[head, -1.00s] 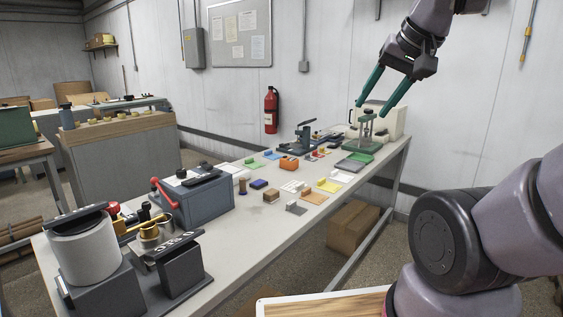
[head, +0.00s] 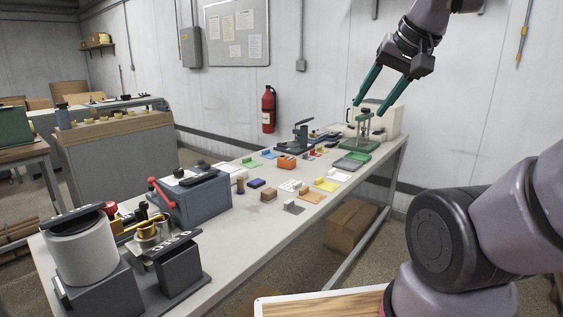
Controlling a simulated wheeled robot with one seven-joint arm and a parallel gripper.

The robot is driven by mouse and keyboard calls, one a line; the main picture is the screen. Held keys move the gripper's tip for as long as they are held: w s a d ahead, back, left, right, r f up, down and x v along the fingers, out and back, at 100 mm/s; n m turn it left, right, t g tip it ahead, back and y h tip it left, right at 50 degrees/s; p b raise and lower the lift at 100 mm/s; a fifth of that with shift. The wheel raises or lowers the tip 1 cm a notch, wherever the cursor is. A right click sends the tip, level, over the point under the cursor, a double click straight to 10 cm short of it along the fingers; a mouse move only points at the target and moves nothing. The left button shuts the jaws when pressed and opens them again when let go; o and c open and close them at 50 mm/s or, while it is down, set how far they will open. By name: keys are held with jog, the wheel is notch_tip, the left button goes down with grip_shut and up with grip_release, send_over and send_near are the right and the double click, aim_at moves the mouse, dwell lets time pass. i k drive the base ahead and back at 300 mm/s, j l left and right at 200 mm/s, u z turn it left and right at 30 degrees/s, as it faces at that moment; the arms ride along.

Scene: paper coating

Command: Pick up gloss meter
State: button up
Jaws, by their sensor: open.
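No thing on the table is clearly marked as the gloss meter. My gripper (head: 368,108) has two green fingers spread apart and pointing down and left. It is empty, high at the upper right, and in the picture it overlaps the green-based press at the far end. The orange device lies lower and to the left of it in the picture.
Coloured sample cards and small blocks surround the orange device. A blue-grey box with a red lever (head: 196,199) and a white cylinder (head: 81,250) stand at the near end. A green-based press (head: 363,145) stands at the far end. A wall runs behind the table.

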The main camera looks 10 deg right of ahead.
aim_at(287, 163)
jog(key=i+l+u, duration=0.25)
jog(key=i+l, duration=0.2)
jog(key=l, duration=0.2)
jog(key=i+l+u, duration=0.15)
jog(key=l, duration=0.2)
jog(key=i+l+u, duration=0.1)
jog(key=i+l, duration=0.15)
jog(key=i+l+u, duration=0.15)
jog(key=l, duration=0.35)
jog(key=i+l+u, duration=0.1)
jog(key=l, duration=0.3)
jog(key=i+l+u, duration=0.15)
jog(key=l, duration=0.3)
jog(key=i+j, duration=0.05)
